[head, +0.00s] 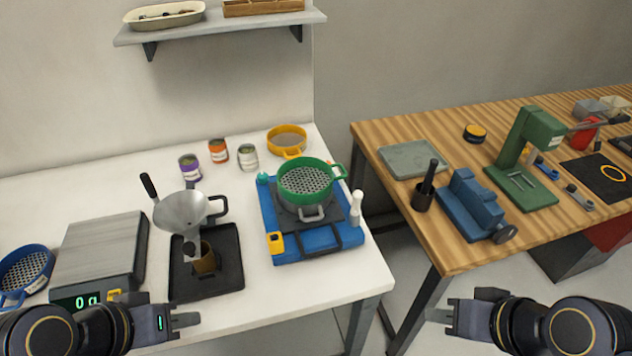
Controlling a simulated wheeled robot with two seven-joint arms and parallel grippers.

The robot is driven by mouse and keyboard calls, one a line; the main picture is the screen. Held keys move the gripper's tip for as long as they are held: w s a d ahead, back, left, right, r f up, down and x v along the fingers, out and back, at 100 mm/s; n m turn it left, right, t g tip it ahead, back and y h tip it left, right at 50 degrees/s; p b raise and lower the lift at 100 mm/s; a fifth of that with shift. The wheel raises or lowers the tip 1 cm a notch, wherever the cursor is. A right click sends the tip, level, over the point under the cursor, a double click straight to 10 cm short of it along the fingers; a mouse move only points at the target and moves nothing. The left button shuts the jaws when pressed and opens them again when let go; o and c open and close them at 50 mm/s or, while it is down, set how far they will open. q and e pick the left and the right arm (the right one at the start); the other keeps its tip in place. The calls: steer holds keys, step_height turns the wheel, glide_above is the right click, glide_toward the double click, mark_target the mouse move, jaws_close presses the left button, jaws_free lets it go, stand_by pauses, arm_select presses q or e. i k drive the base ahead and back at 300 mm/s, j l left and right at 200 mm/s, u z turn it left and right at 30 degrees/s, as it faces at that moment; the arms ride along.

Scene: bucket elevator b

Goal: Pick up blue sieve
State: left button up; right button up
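The blue sieve (24,272) sits at the far left of the white table, left of the scale, with a perforated mesh and a blue rim and handle. The left picture edge cuts it off, and my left arm is just in front of its lower part. My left gripper (190,325) is at the table's front edge, right of the sieve and apart from it, pointing right. My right gripper (440,315) is over the gap in front of the wooden table, pointing left. Both grippers seem empty, but their finger gaps are not clear from this side-on angle.
A scale (102,250) reading 0 g stands beside the sieve. A funnel stand (207,270) is in the middle. A green sieve (306,181) sits on a blue device (290,248). A yellow sieve (287,138) and several small cans are behind. A wooden table (400,205) holds tools.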

mark_target(28, 269)
steer(key=j+u, duration=0.1)
steer(key=u, duration=1.9)
steer(key=i+j, duration=0.2)
steer(key=j, duration=0.15)
steer(key=i+j+z, duration=0.15)
steer(key=i+j, duration=0.3)
steer(key=j, duration=0.25)
steer(key=i+j+z, duration=0.15)
steer(key=j, duration=0.2)
steer(key=i+j, duration=0.2)
steer(key=j, duration=0.15)
steer(key=i+j+z, duration=0.15)
steer(key=j, duration=0.25)
